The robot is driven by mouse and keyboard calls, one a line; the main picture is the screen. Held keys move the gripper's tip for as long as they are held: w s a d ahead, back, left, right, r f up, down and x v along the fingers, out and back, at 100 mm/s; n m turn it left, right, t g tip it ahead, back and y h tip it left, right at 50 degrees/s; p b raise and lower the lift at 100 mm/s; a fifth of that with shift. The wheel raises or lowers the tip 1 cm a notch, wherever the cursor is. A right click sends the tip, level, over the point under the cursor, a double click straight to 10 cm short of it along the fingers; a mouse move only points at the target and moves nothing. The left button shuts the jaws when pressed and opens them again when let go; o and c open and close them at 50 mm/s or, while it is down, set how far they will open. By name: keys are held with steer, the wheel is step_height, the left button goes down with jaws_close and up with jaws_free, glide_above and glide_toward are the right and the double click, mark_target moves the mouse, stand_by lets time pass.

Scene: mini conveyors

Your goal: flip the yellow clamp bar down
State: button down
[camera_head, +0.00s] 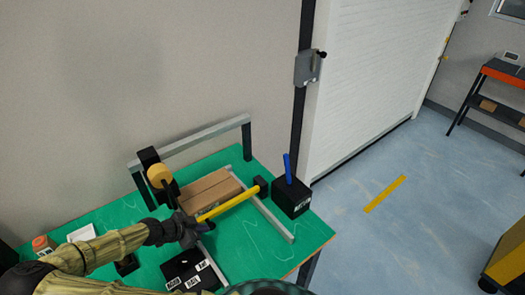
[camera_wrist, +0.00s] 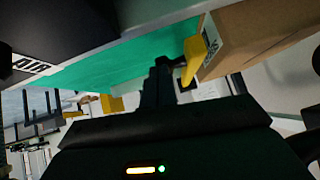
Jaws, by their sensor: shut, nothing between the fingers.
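The yellow clamp bar (camera_head: 228,206) runs slantwise along the near side of a cardboard box (camera_head: 208,187), with its far end at a small black block (camera_head: 261,191). My gripper (camera_head: 192,232) is shut and empty at the bar's near left end. I cannot tell whether it touches the bar. In the wrist view, the dark shut fingers (camera_wrist: 160,85) are close to a yellow piece (camera_wrist: 193,58), which looks like part of the bar, beside the cardboard box (camera_wrist: 250,38). The bar's near end is partly hidden by my gripper.
A green table (camera_head: 271,240) carries a grey rail frame (camera_head: 200,137) behind the box. A black block (camera_head: 290,198) with a blue lever (camera_head: 287,168) stands to the right. A black labelled box (camera_head: 182,268) lies in front.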

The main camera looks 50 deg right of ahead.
steer(key=shift+s+a+f+b, duration=0.2)
steer(key=shift+f+b, duration=0.1)
steer(key=shift+f, duration=0.4)
steer(key=shift+a+r+p, duration=0.1)
steer(key=shift+r+p, duration=0.35)
steer(key=r+p, duration=0.1)
steer(key=a+r+p, duration=0.1)
steer(key=r, duration=0.1)
steer(key=shift+w+a+r, duration=0.1)
steer(key=shift+a+r, duration=0.05)
steer(key=shift+a, duration=0.05)
steer(key=a+r, duration=0.1)
steer(key=a, duration=0.2)
steer(key=a+r+b, duration=0.1)
steer(key=a, duration=0.2)
steer(key=w+a+r+b, duration=0.1)
steer(key=a, duration=0.2)
steer(key=shift+a, duration=0.3)
steer(key=shift+s, duration=0.1)
